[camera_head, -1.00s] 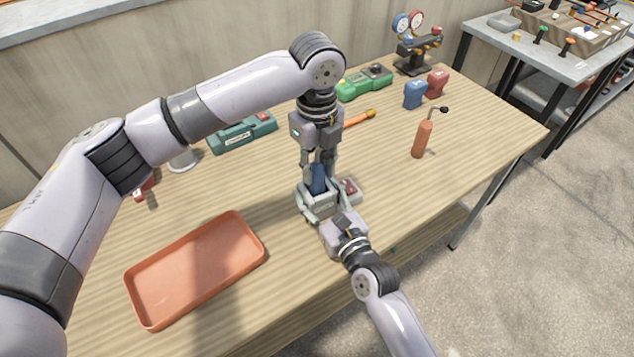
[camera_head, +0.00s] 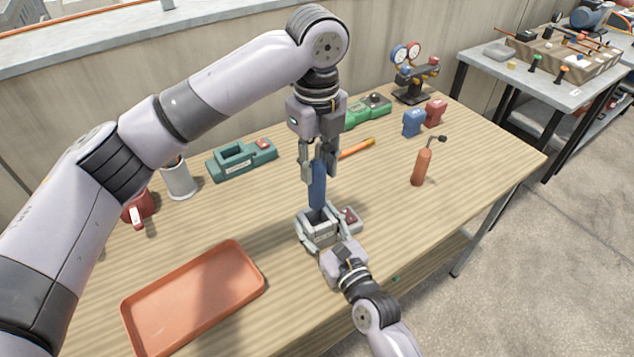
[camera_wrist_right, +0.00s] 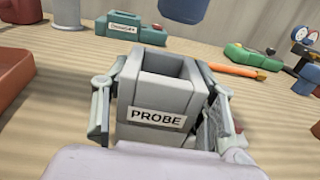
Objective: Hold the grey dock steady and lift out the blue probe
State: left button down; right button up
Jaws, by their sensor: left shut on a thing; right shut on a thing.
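The grey dock (camera_head: 322,228) stands on the wooden table. In the right wrist view the dock (camera_wrist_right: 160,108) carries a "PROBE" label and its slot looks empty. My right gripper (camera_head: 322,232) is shut on the dock, one finger on each side of it. The blue probe (camera_head: 317,186) hangs upright above the dock, held by my left gripper (camera_head: 319,172), which is shut on its upper part. The probe's lower end is near the dock's opening in the head view. In the right wrist view the probe's end (camera_wrist_right: 183,9) shows above the slot, apart from it.
An orange tray (camera_head: 195,298) lies to the left. A teal dock (camera_head: 240,160), a green tool (camera_head: 366,110), an orange-handled tool (camera_head: 357,149), a torch (camera_head: 421,167), blue (camera_head: 412,123) and red (camera_head: 435,113) blocks, and a gauge set (camera_head: 413,75) stand behind and right.

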aim_at(318, 159)
pick_arm(q)
jog(key=shift+r, duration=0.9)
pick_arm(e)
jog(key=o, duration=1.4)
jog(key=shift+o, duration=0.8)
jog(key=o, duration=0.3)
jog(key=shift+o, duration=0.2)
pick_arm(q)
jog(key=shift+r+p, duration=0.8)
pick_arm(e)
jog(key=shift+v, duration=4.55)
